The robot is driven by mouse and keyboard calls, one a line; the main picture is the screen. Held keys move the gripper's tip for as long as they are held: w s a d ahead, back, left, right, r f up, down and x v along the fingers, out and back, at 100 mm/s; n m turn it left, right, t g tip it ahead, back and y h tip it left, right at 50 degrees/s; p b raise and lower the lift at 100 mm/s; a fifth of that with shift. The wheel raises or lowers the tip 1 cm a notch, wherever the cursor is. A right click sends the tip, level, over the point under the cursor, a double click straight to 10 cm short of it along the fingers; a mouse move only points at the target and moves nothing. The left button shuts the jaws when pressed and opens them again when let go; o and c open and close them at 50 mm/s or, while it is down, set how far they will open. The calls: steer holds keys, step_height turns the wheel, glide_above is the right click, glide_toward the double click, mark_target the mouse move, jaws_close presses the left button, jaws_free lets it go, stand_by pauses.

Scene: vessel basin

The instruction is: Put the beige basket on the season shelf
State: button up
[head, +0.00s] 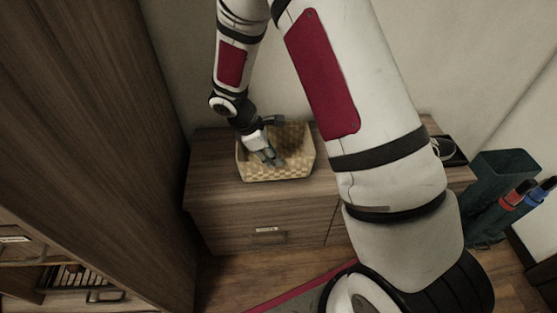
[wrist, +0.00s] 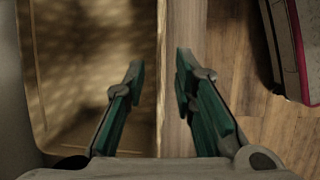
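The beige basket (head: 297,172), woven and open-topped, stands upright on a low wooden cabinet (head: 218,190) against the wall. It fills the left of the wrist view (wrist: 60,75). My gripper (head: 272,158) is over the basket in the head view, pointing down. In the wrist view my gripper (wrist: 158,75) is open, its two green-padded fingers apart. One finger lies over the basket's inside and the other beyond its wall, with the rim line between them. I cannot tell contact or height. No shelf is readably marked as the season shelf.
A tall dark wooden unit (head: 95,110) rises at left, with a small unreadable label (head: 14,239) and a low compartment of packed items (head: 75,277). A dark bin (head: 503,165) stands right of the cabinet. A dark tray-like item (head: 449,151) lies at the cabinet's right end.

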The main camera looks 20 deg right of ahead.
steer(key=shift+p+v, duration=0.6)
steer(key=shift+v, duration=1.8)
